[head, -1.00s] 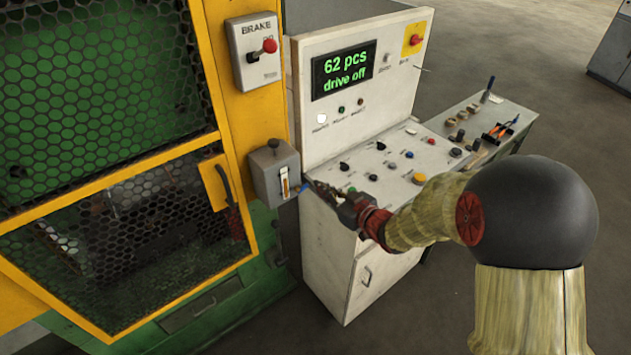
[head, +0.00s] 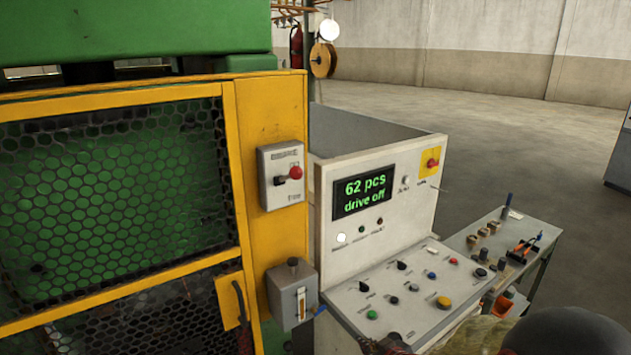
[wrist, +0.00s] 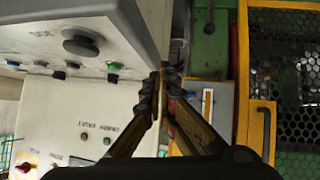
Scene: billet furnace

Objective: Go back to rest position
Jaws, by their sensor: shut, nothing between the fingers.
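My gripper (wrist: 163,75) shows in the wrist view with its two fingers together at the tips and nothing between them. It points past the edge of the white control console (wrist: 110,115), with the yellow press frame to the right. In the head view only a part of my arm shows at the bottom right, and the fingers are not clearly seen there. The console (head: 415,335) has buttons and knobs and a display (head: 363,193) reading "62 pcs drive off".
A yellow mesh guard door (head: 232,180) and a brake box (head: 282,177) stand at the left. A small grey box with a lever (head: 292,293) sits beside the console. A side table (head: 515,232) holds tools. Open floor lies behind at the right.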

